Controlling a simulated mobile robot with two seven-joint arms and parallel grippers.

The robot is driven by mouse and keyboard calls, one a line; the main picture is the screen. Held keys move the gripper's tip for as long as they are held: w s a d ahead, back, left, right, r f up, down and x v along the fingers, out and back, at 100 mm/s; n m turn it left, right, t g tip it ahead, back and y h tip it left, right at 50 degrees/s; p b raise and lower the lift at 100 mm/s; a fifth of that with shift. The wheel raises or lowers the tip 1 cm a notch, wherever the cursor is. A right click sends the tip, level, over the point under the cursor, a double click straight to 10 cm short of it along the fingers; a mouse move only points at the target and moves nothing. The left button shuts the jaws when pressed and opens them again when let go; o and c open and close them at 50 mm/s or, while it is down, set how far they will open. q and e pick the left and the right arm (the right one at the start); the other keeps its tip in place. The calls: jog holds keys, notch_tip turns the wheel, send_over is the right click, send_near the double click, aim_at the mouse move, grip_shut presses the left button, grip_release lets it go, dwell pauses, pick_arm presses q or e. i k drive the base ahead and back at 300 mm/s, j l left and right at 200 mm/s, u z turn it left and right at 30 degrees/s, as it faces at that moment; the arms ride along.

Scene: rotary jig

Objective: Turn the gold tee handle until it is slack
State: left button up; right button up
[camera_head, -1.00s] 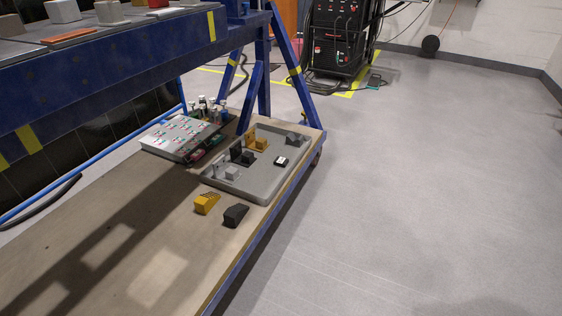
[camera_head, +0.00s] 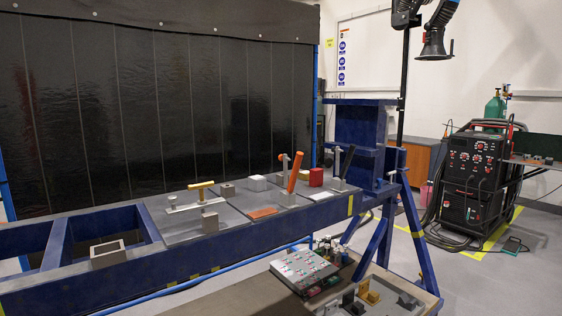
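The gold tee handle (camera_head: 201,186) is on the blue jig's top plate, left of the picture's middle. It looks like a short horizontal gold bar on a small upright stem. How tight the handle is cannot be told from here. Neither of my grippers is in view.
A lower bench with a component tray (camera_head: 303,269) stands in front. A welder (camera_head: 474,180) is at right.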

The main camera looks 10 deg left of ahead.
aim_at(201, 186)
jog(key=i+l+u, duration=0.15)
jog(key=u, duration=0.55)
jog(key=i+l+u, duration=0.25)
jog(key=l+u, duration=0.25)
jog(key=l, duration=0.25)
jog(key=i+l, duration=0.15)
jog(key=l, duration=0.25)
jog(key=i+l+u, duration=0.15)
jog(key=l, duration=0.3)
jog(key=i+l, duration=0.1)
jog(key=l, duration=0.3)
jog(key=i+l+u, duration=0.15)
jog(key=l, duration=0.3)
